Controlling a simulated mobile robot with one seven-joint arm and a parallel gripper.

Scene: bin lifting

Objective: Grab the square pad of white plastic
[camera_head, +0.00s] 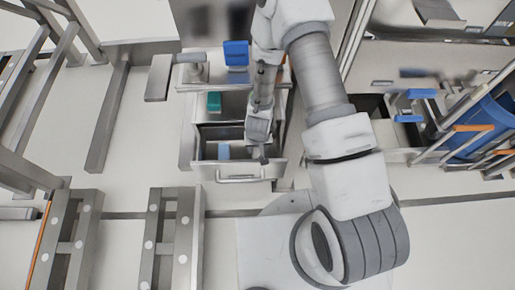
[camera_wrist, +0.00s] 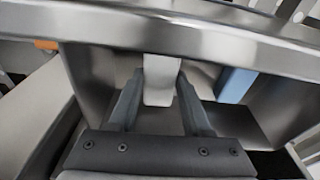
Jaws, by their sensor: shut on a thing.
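The white plastic pad (camera_wrist: 160,70) stands between the two blue-grey fingers of my gripper (camera_wrist: 161,88) in the wrist view. The fingers are shut on it, one on each side. Its upper end lies close under a metal rim. In the head view my gripper (camera_head: 262,157) points down into the front compartment of a metal bin (camera_head: 243,180). The pad cannot be made out in the head view; my gripper and arm cover that spot.
A light blue block (camera_head: 224,152) is in the same compartment, left of my gripper; it also shows in the wrist view (camera_wrist: 236,84). A green block (camera_head: 214,101) lies in the compartment behind. The metal walls are close around my gripper.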

